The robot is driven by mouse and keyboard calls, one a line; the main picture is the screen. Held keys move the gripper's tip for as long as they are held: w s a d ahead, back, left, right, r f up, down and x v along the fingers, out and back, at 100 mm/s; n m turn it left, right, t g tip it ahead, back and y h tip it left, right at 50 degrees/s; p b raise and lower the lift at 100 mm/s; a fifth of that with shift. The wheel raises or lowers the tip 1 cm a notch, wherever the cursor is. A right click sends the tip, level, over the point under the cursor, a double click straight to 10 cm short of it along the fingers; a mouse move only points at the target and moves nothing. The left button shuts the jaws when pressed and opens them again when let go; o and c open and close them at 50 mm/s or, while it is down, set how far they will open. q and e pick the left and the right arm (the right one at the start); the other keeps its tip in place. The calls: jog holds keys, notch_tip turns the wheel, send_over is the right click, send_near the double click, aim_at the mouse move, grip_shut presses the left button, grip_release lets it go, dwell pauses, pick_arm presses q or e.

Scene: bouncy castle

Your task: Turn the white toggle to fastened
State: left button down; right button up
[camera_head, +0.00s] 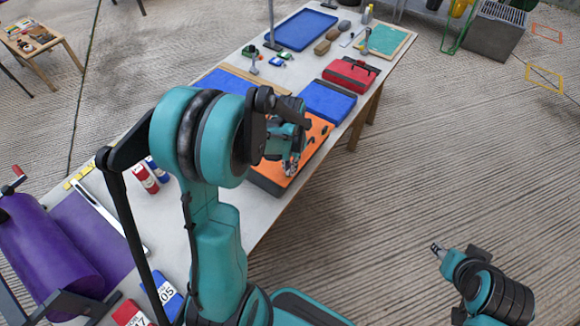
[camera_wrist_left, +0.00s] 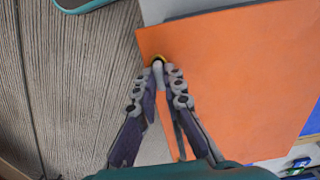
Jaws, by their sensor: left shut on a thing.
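The white toggle (camera_wrist_left: 158,63) shows in the left wrist view as a small pale piece with a yellow edge, near a corner of the orange panel (camera_wrist_left: 230,70). My left gripper (camera_wrist_left: 159,70) is shut on the toggle, its two fingertips meeting around it. The fingers cover much of it, so I cannot tell which way it is turned. In the head view the orange panel (camera_head: 318,131) lies on the table, and my left gripper (camera_head: 291,167) is over its near part. The toggle is too small to make out there. My right gripper (camera_head: 437,248) is off the table at right, its fingers too small to judge.
The long table (camera_head: 215,215) also bears a blue pad (camera_head: 327,101), a red case (camera_head: 350,74), a blue tray (camera_head: 300,30) and small tools. Red cans (camera_head: 145,179) and a purple roll (camera_head: 45,240) are at left.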

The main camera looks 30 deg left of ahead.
pick_arm(q)
jog(key=n, duration=0.5)
jog(key=shift+b, duration=0.3)
jog(key=n, duration=0.9)
jog(key=shift+b, duration=0.3)
jog(key=shift+n, duration=1.9)
jog(key=c, duration=1.6)
grip_release()
